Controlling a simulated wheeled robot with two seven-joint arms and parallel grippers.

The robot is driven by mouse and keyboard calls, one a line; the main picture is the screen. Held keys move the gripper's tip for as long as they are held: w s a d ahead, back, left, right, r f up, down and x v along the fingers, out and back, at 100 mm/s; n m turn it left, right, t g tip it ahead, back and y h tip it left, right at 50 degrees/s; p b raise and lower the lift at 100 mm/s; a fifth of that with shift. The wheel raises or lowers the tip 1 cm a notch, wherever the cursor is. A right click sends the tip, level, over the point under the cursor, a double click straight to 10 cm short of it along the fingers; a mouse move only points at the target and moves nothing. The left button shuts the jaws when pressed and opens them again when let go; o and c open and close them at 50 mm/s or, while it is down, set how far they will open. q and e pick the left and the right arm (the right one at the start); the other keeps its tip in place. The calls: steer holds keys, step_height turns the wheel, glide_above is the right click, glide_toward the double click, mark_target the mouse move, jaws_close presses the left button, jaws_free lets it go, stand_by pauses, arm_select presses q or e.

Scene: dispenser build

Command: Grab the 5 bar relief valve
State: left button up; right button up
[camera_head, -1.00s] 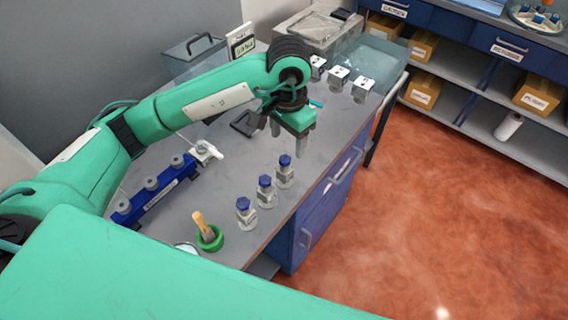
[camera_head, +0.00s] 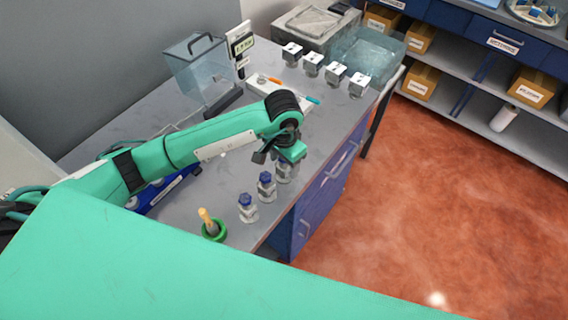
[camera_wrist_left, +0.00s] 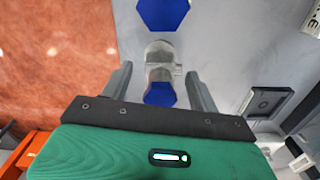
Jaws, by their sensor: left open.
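Several blue-capped valves stand upright in a row on the bench: a near one (camera_head: 248,208), a middle one (camera_head: 266,186) and a far one (camera_head: 284,172). Their ratings are not legible, so I cannot tell which is the 5 bar relief valve. My left gripper (camera_head: 282,162) is just over the far valve and partly hides it. In the left wrist view the open fingers (camera_wrist_left: 158,78) point down, with a blue cap (camera_wrist_left: 160,94) and grey valve body between them in the picture. A larger blue cap (camera_wrist_left: 163,12) shows at the top edge. No grip contact is visible.
A green pot with a wooden-handled tool (camera_head: 212,228) stands near the front. A blue rack (camera_head: 165,190) lies partly behind my arm. Several white-topped blocks (camera_head: 335,73) line the back right, by a clear bin (camera_head: 368,55). The bench's right edge is close to the valves.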

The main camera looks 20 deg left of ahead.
arm_select(q)
steer(key=shift+f, duration=0.45)
arm_select(e)
steer(key=shift+w+d+r, duration=0.2)
steer(key=shift+w+d, duration=0.05)
arm_select(q)
steer(key=c, duration=1.2)
steer(key=shift+c, duration=0.6)
arm_select(e)
steer(key=shift+w+a, duration=0.1)
steer(key=shift+a, duration=0.25)
arm_select(q)
steer(key=shift+w+r, duration=0.1)
arm_select(e)
steer(key=shift+f, duration=0.1)
